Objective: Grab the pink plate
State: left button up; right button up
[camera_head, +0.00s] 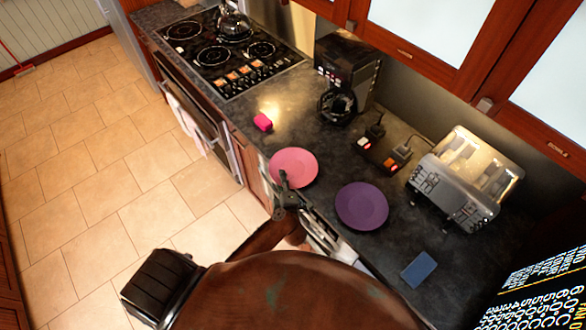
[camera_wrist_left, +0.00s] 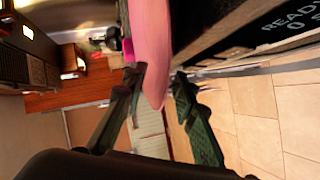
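The pink plate (camera_head: 298,161) lies on the dark counter near its front edge, left of the purple plate in the head view. My left gripper (camera_head: 283,183) is at the plate's front rim. In the left wrist view, the pink plate (camera_wrist_left: 152,45) shows edge-on, its rim reaching between the two dark fingers of my left gripper (camera_wrist_left: 160,75). The fingers are apart, with a visible gap on the right side of the plate; whether the left finger touches it I cannot tell. My right gripper is not in view.
A purple plate (camera_head: 362,206) lies to the right. A stovetop (camera_head: 222,52) with a kettle (camera_head: 234,24) is at the upper left. Open tiled floor lies left.

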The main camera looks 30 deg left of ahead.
pick_arm(q)
jog(key=shift+c, duration=0.7)
grip_shut()
